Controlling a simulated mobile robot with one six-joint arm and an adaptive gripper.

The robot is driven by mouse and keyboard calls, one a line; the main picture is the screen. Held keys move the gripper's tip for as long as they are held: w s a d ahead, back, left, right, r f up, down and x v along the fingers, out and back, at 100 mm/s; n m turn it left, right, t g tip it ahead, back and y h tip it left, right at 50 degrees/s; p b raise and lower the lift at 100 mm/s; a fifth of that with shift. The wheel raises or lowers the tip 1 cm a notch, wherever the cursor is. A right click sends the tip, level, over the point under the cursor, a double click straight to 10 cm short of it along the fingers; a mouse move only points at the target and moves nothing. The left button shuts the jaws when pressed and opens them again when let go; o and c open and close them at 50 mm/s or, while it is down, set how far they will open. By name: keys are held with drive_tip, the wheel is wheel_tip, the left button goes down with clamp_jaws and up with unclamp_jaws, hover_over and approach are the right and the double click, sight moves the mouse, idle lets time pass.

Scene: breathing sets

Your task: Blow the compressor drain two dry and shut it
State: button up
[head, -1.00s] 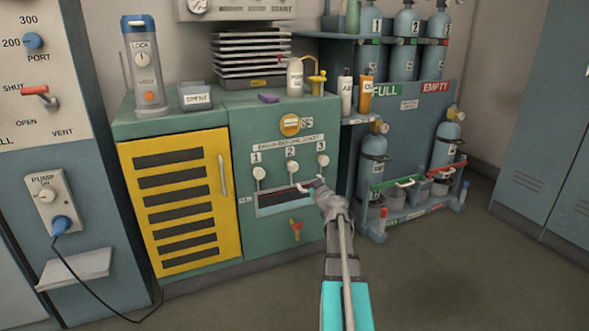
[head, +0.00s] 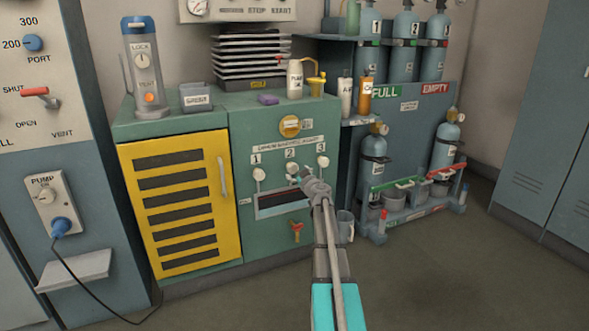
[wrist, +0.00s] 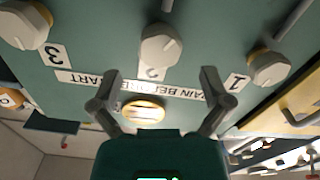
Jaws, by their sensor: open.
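The drain two knob (head: 291,168) is a pale knob under the label 2 on the green compressor panel. It also shows in the wrist view (wrist: 160,45), beyond and roughly between my fingers, with a gap to them. My gripper (head: 306,174) is open and empty in front of the panel, just right of this knob in the head view. Its two fingers are spread in the wrist view (wrist: 160,74). Drain one knob (head: 259,174) is to the left and drain three knob (head: 323,161) to the right.
A slotted window (head: 283,202) sits below the knobs, with a red tap (head: 296,230) under it. A yellow louvred door (head: 180,200) is left; a cylinder rack (head: 410,110) is right. A mug (head: 345,226) shows beside my arm.

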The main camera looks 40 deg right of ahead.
sight(295, 169)
drive_tip(key=shift+x, duration=2.15)
drive_tip(key=c, duration=1)
drive_tip(key=shift+d, duration=0.6)
drive_tip(key=shift+c, duration=0.8)
drive_tip(key=shift+a, duration=0.4)
